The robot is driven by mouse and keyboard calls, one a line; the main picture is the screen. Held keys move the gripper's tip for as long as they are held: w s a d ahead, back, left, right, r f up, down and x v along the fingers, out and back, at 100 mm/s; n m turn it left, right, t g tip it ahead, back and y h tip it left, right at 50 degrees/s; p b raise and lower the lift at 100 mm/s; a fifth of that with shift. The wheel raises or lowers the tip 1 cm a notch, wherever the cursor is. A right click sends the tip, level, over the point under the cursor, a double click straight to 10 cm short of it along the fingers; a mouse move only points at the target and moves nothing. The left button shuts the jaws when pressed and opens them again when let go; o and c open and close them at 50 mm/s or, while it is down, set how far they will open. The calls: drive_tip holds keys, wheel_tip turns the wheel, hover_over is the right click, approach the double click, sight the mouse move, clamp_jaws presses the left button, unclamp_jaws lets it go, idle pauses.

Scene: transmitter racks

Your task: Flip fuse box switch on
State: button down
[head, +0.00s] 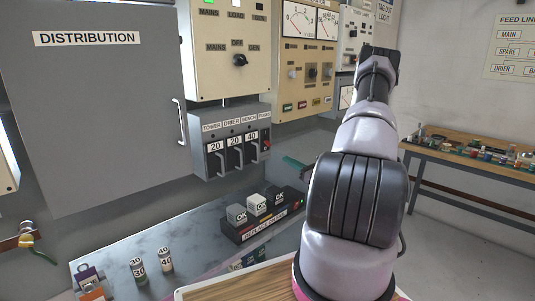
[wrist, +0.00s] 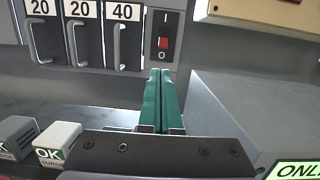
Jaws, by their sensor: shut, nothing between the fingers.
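The grey fuse box (head: 228,163) hangs on the wall under a cream panel. It carries several fuse holders with handles, labelled 20, 20 and 40. At its right end is a switch with a red part (head: 267,144). In the wrist view the switch (wrist: 163,43) has a black plate marked I above and O below, and the red part sits low, just above the O. My gripper (wrist: 159,73) is shut and empty, its green fingers together just below the switch; I cannot tell whether they touch the box.
A grey distribution cabinet (head: 90,100) with a handle stands left of the box. Blocks marked OK sit in a dark tray (head: 243,236) on the counter below. In the wrist view a grey box (wrist: 235,110) stands close right of the fingers.

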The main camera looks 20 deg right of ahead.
sight(270, 145)
drive_tip(key=shift+d+f, duration=0.15)
drive_tip(key=shift+f, duration=0.1)
drive_tip(key=x, duration=1)
drive_tip(key=shift+s+d+r+g+h, duration=0.15)
drive_tip(key=shift+r+g+h, duration=0.15)
drive_tip(key=shift+g, duration=0.2)
drive_tip(key=shift+s+r+g+h, duration=0.15)
drive_tip(key=shift+r+g+h, duration=0.1)
drive_tip(key=shift+g, duration=0.25)
idle(0.4)
drive_tip(key=shift+r+g, duration=0.2)
drive_tip(key=shift+g, duration=0.1)
drive_tip(key=r+g+h, duration=0.1)
drive_tip(key=g, duration=0.1)
drive_tip(key=r+g, duration=0.1)
drive_tip(key=g, duration=0.1)
drive_tip(key=shift+s+d+r+h, duration=0.1)
drive_tip(key=shift+s+r+h, duration=0.05)
drive_tip(key=shift+s+h, duration=0.2)
drive_tip(key=shift+r, duration=0.2)
